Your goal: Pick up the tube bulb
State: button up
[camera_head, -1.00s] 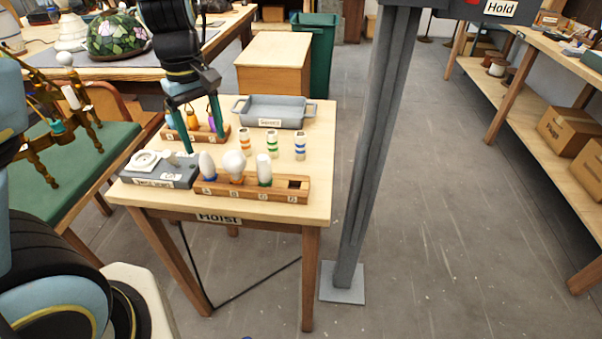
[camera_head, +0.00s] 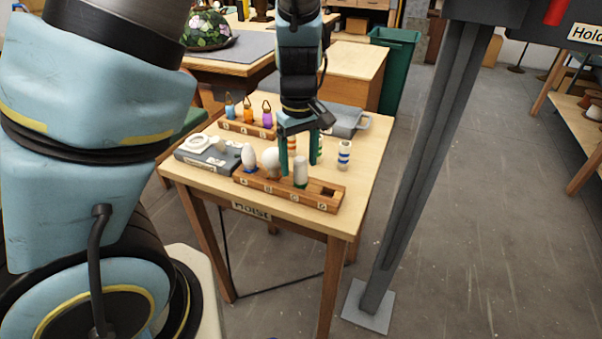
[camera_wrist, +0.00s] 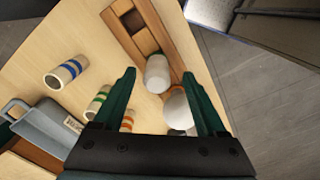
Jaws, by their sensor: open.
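The tube bulb (camera_head: 301,171) is a white cylinder standing upright in the wooden bulb rack (camera_head: 322,201), beside the round globe bulb (camera_head: 271,160). In the wrist view the tube bulb (camera_wrist: 157,73) lies ahead of the fingertips, between their lines. The globe bulb (camera_wrist: 179,110) shows nearer, by the right finger. My gripper (camera_head: 300,165) points down with its green fingers apart, above and just behind the rack in the head view. It also shows in the wrist view (camera_wrist: 166,75), empty between the fingers.
An egg-shaped bulb (camera_head: 248,156) stands at the rack's left; the right-end socket is empty. Striped cylinders, one with blue bands (camera_head: 344,155), stand behind the rack. A grey post (camera_head: 425,150) rises right of the table.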

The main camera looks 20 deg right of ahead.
aim_at(300, 174)
notch_tip(300, 174, down, 4)
jog(key=shift+d+f, duration=0.15)
jog(key=shift+f, duration=0.05)
grip_shut()
dwell(0.6)
